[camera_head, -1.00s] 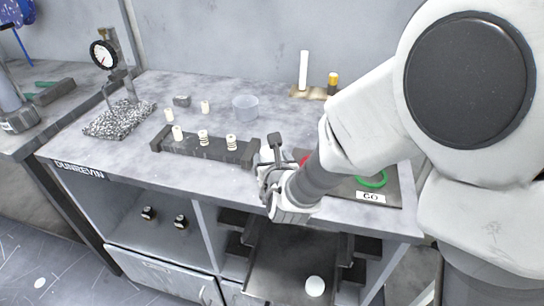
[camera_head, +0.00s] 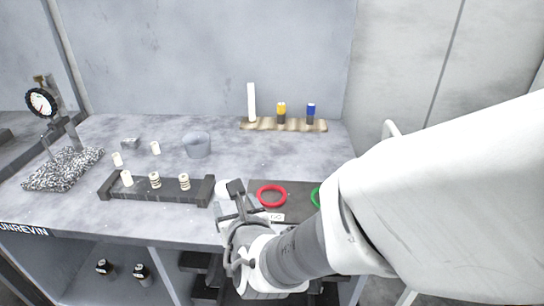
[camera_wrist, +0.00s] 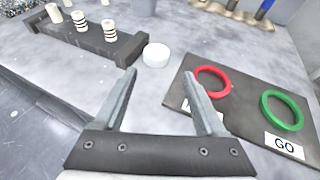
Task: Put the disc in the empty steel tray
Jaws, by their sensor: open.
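A white round disc (camera_wrist: 156,54) lies flat on the bench top just past the right end of the dark rack. My gripper (camera_wrist: 159,76) is open and empty. In the wrist view its fingertips are on the near side of the disc, with a visible gap. In the head view my gripper (camera_head: 234,200) is over the bench's front edge, beside the rack's right end. No steel tray can be made out clearly now; dark shelf supports (camera_head: 201,275) show under the bench.
The dark rack (camera_head: 155,189) holds several white pieces. A dark board with a red ring (camera_head: 271,195) and a green ring (camera_wrist: 283,110) is to the right.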

